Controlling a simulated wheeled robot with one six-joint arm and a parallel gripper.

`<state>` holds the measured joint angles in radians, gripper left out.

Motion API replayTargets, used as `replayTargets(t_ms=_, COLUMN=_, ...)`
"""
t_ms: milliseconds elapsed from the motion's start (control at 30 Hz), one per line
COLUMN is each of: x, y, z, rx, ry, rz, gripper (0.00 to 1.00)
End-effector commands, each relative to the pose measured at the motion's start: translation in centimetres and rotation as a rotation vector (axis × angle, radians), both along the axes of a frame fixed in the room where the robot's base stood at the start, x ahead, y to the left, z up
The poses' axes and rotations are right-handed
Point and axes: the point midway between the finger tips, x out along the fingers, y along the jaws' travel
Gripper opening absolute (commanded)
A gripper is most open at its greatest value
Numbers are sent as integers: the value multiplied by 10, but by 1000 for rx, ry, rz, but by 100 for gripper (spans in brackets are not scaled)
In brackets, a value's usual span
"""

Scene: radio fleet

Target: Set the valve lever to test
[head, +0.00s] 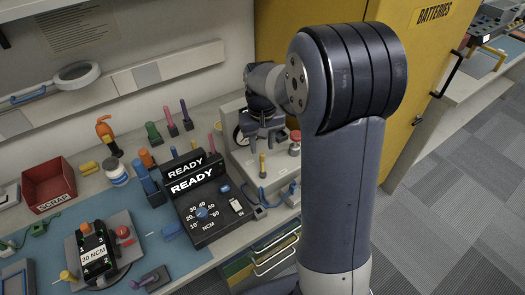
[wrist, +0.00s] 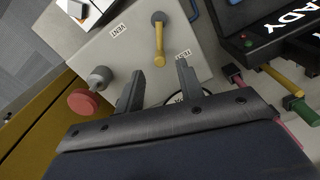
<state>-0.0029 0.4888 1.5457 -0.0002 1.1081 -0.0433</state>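The valve lever has a yellow handle on a grey pivot. It shows in the wrist view (wrist: 159,42) and in the head view (head: 262,165), on a pale grey panel (wrist: 90,52). Its handle points toward my gripper, between the VENT label (wrist: 118,30) and the TEST label (wrist: 183,54), with its tip closer to TEST. My gripper (wrist: 158,80) is open and empty, its fingers apart just short of the lever tip, one toward each side. In the head view my gripper (head: 264,132) is above the panel, behind the lever. Another label and a round gauge are partly hidden by my gripper.
A red knob (wrist: 83,101) on a grey stem stands on the panel beside my gripper. A black READY unit (head: 208,205) is left of the panel. Upright coloured tools (head: 170,122) stand behind it. The yellow BATTERIES cabinet (head: 420,60) is close on the right.

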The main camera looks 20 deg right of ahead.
Motion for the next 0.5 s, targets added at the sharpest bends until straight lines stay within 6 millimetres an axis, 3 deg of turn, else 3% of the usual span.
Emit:
replayTargets(t_ms=200, x=-1, y=0, z=-33, rx=0, ry=3, rz=0, gripper=36)
replayTargets(t_ms=500, x=0, y=0, z=-44, rx=0, ry=-1, rz=0, gripper=36)
